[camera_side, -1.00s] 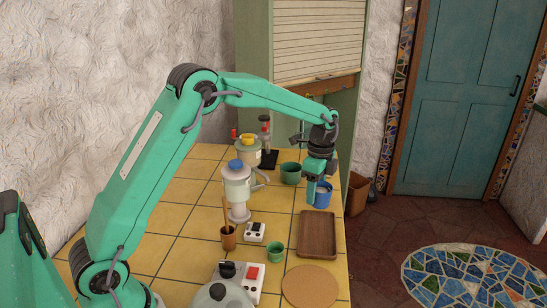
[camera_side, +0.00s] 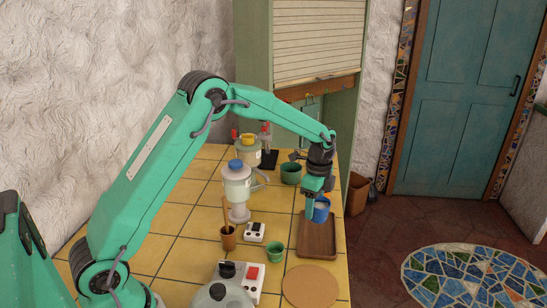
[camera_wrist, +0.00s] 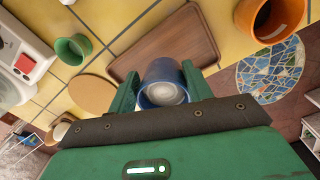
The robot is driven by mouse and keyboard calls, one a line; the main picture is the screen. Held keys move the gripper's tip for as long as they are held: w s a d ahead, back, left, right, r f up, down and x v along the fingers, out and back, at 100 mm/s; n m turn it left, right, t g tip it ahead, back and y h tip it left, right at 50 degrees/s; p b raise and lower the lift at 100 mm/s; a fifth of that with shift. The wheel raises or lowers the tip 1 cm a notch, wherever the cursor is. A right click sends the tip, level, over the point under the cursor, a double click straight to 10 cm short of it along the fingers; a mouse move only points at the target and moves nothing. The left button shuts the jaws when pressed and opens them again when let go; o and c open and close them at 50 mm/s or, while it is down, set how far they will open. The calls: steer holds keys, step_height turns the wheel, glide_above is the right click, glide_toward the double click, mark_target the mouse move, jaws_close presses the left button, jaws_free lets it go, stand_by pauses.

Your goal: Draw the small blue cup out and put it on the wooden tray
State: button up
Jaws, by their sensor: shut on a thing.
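The small blue cup (camera_side: 321,211) is held by my gripper (camera_side: 316,208) over the far end of the wooden tray (camera_side: 318,240). In the wrist view the blue cup (camera_wrist: 163,84) sits between the two green fingers of my gripper (camera_wrist: 162,90), which is shut on it. The cup's inside looks pale. In the wrist view the wooden tray (camera_wrist: 150,50) lies beyond the cup, and its surface looks bare. The fingers hide part of the cup in the side view. I cannot tell whether its base touches the tray.
A dark green pot (camera_side: 291,173) stands behind the cup. A small green cup (camera_side: 275,247) and a round board (camera_side: 310,287) are nearer the front.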

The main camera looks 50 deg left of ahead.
mark_target(314, 216)
steer(key=shift+f, duration=1.45)
steer(key=shift+d+f, duration=0.1)
steer(key=shift+f, duration=0.8)
stand_by(1.5)
steer(key=o, duration=1.4)
steer(key=shift+o, duration=0.2)
steer(key=shift+r, duration=0.1)
steer(key=shift+r, duration=3.4)
